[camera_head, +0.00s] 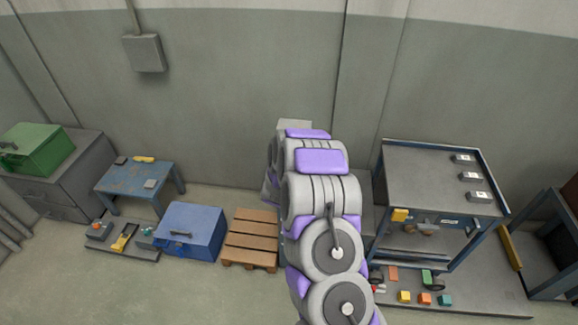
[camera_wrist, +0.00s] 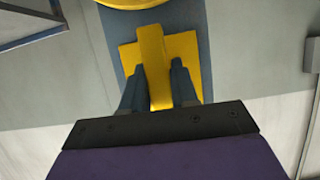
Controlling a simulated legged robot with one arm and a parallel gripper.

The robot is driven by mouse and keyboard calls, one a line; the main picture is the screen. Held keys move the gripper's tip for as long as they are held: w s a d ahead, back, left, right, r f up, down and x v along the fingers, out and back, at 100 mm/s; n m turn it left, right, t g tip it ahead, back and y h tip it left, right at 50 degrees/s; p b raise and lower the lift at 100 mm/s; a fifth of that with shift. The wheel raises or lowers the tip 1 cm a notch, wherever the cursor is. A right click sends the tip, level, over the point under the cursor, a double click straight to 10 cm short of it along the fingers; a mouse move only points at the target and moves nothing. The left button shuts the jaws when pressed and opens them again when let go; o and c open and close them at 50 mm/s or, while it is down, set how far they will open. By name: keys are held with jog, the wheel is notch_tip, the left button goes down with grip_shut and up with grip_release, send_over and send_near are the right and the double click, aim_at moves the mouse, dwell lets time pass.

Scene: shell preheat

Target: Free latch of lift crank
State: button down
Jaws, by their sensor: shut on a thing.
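In the wrist view my gripper (camera_wrist: 157,88) is shut, its two dark fingers on either side of a narrow yellow bar, which appears to be the latch (camera_wrist: 154,60). The bar stands in front of a flat yellow plate (camera_wrist: 190,55) on a blue-grey upright (camera_wrist: 194,18). Part of a round yellow piece (camera_wrist: 140,3) shows at the top edge; I cannot tell whether it belongs to the crank. In the head view my arm hides the gripper and the latch.
In the head view a grey-topped blue cart (camera_head: 425,165) stands right of my arm, with small coloured blocks (camera_head: 425,298) below it. A wooden pallet (camera_head: 250,238), a blue chest (camera_head: 190,230) and a low blue table (camera_head: 140,178) are left. Open floor lies at front left.

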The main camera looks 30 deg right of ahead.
jog(key=c, duration=1)
grip_release()
jog(key=shift+w, duration=0.1)
jog(key=shift+o, duration=0.2)
jog(key=p+v, duration=0.6)
jog(key=v, duration=0.9)
jog(key=shift+p, duration=0.35)
jog(key=shift+a+r+p, duration=0.1)
jog(key=shift+r+p, duration=0.1)
jog(key=shift+p, duration=0.35)
jog(key=shift+p, duration=0.5)
